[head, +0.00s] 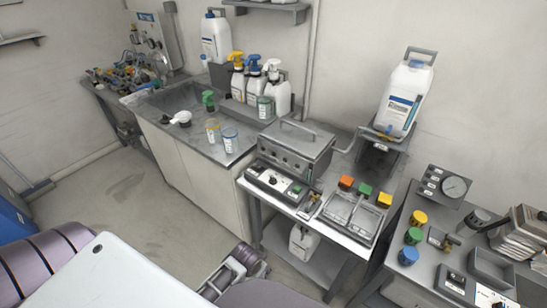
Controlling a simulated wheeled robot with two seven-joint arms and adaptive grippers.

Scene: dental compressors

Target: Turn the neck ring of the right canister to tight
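A white canister with a blue-and-white label (402,97) and a grey handle stands on a grey bracket (384,131) at the upper right. I cannot make out its neck ring. Another white canister (215,38) stands at the back left, and a third white one (302,242) is under the middle table. My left gripper (213,286) is low in the picture, over the floor in front of the middle table, far from the right canister. Its fingers are too small and partly hidden to tell whether it is open. My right gripper is not in view.
The middle table holds a grey metal box (296,147), a control panel (277,184) and clear trays (354,214) with coloured caps. A right bench has a gauge (455,187) and coloured knobs (412,236). Spray bottles (256,80) stand on the left counter. The floor at left (120,195) is clear.

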